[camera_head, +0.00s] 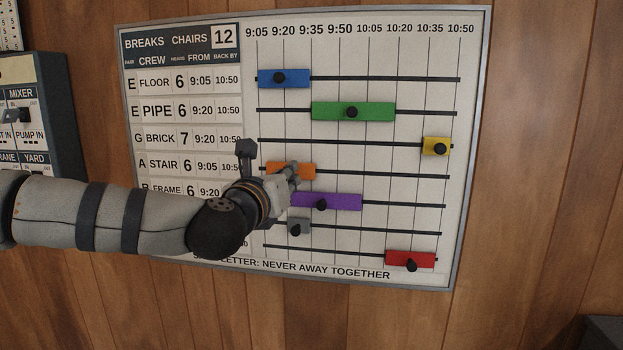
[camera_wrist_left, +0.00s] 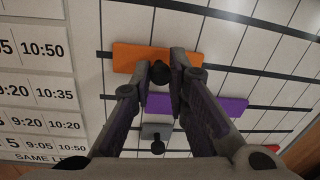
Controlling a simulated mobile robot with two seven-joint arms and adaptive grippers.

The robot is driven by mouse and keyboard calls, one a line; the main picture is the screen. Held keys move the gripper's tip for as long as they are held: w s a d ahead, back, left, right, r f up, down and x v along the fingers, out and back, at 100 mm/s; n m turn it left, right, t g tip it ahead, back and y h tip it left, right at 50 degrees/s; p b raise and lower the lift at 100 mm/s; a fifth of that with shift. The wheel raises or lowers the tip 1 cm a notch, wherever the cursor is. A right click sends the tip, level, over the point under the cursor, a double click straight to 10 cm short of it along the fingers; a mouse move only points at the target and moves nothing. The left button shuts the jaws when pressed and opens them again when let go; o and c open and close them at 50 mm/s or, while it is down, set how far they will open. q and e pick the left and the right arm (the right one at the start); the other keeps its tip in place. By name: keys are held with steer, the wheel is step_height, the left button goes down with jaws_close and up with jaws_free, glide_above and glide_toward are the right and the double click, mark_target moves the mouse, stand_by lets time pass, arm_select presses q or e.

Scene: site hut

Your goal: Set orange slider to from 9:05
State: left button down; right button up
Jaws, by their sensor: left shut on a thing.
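The orange slider (camera_head: 307,171) sits on its horizontal rail on the wall board (camera_head: 400,60), in the row reading STAIR 6, 9:05. My left gripper (camera_head: 291,174) reaches in from the left and partly covers it. In the left wrist view the orange slider (camera_wrist_left: 130,58) has its left end a little right of the first vertical line. There my left gripper's fingers (camera_wrist_left: 161,72) are shut on its black knob, one finger on each side. My right gripper is in neither view.
Blue (camera_head: 297,78), green (camera_head: 374,110) and yellow (camera_head: 429,145) sliders are above. Purple (camera_head: 346,202), grey (camera_head: 304,227) and red (camera_head: 396,258) sliders are below; purple and grey are close to my gripper. A mixer switch panel (camera_head: 40,75) stands at left.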

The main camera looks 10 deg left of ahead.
arm_select(q)
steer(key=shift+a, duration=0.65)
steer(key=c, duration=1.5)
jaws_free()
steer(key=shift+a, duration=0.2)
steer(key=shift+c, duration=0.2)
steer(key=shift+d, duration=0.1)
steer(key=s+a, duration=0.1)
steer(key=s, duration=1.1)
steer(key=shift+f, duration=0.1)
